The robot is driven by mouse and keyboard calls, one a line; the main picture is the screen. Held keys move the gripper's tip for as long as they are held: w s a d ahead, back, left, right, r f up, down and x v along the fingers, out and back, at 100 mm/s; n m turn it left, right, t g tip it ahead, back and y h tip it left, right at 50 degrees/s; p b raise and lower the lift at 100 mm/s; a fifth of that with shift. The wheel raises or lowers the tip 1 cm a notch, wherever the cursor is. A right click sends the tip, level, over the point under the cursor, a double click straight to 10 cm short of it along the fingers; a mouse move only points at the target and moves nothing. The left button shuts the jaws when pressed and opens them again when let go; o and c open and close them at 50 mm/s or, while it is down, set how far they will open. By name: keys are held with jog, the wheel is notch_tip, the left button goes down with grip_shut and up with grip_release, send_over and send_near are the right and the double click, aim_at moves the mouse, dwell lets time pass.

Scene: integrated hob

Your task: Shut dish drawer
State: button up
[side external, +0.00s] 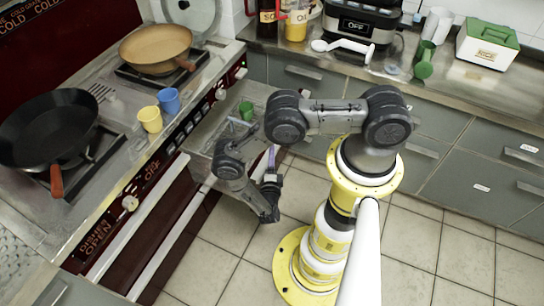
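The dish drawer (200,140) is a grey metal drawer pulled out from the front of the hob unit, in the middle of the side external view. A green cup (246,110) stands inside it, near its far end. My gripper (272,174) is low, at the drawer's outer front side, above the tiled floor. A slim purple piece shows at its tip, beside the drawer front. I cannot tell whether the gripper touches the drawer. Its fingers are too small and dark to show whether they are open or shut. My arm hides part of the drawer.
The hob carries a black pan (48,128), a tan pan (156,48), a yellow cup (150,119) and a blue cup (169,101). Grey cabinets (460,180) stand behind and right of my arm.

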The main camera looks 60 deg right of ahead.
grip_shut()
dwell(1.2)
